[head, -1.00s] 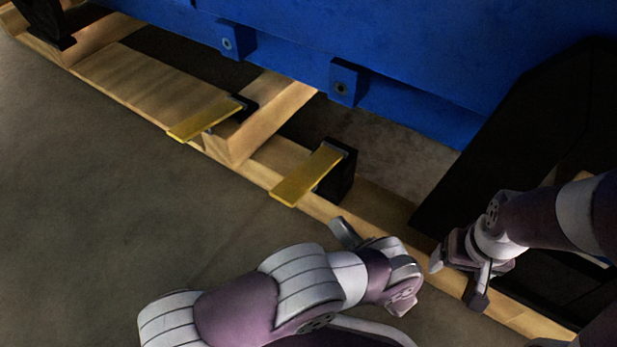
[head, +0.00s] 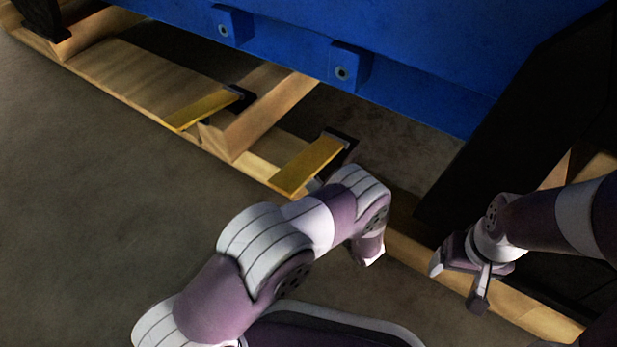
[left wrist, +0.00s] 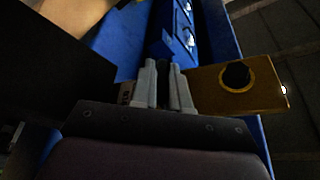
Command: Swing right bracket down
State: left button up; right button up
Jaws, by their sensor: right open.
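The right bracket (head: 308,165) is a flat yellow plate, sticking out over the wooden frame toward the floor in the head view. A similar left bracket (head: 205,108) lies farther left. A yellow plate with a round black hole or knob (left wrist: 268,88) shows at the right in the left wrist view, beside the fingers. My left gripper (left wrist: 165,88) shows two grey fingers close together, with a narrow dark gap between them; whether they hold anything is unclear. In the head view my left arm hides it, near the right bracket. My right gripper (head: 462,272) is open and empty at the right.
A large blue body (head: 420,60) with two bolted lugs hangs above the wooden frame (head: 130,75). A big black panel (head: 520,130) stands at the right, near my right gripper. Grey floor (head: 90,200) is free at the left.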

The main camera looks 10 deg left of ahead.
pick_arm(q)
grip_shut()
notch_tip(320, 180, up, 4)
jog(key=m+h+p, duration=0.1)
jog(key=m+p, duration=0.1)
jog(key=p, duration=0.4)
jog(key=shift+f, duration=0.2)
jog(key=shift+m+t+h+p, duration=0.3)
jog(key=shift+m+h+p, duration=0.1)
jog(key=shift+m, duration=0.3)
jog(key=shift+f, duration=0.1)
jog(key=shift+o, duration=1.5)
grip_release()
jog(key=p+v, duration=0.1)
jog(key=v, duration=0.2)
jog(key=p+v, duration=0.1)
jog(key=v, duration=0.1)
jog(key=shift+s+d+p, duration=0.2)
jog(key=shift+d+p, duration=0.1)
jog(key=shift+d, duration=0.05)
jog(key=p, duration=0.1)
send_near(309, 165)
jog(key=shift+s+d+f, duration=0.85)
jog(key=shift+d+f, duration=0.1)
jog(key=shift+d, duration=0.05)
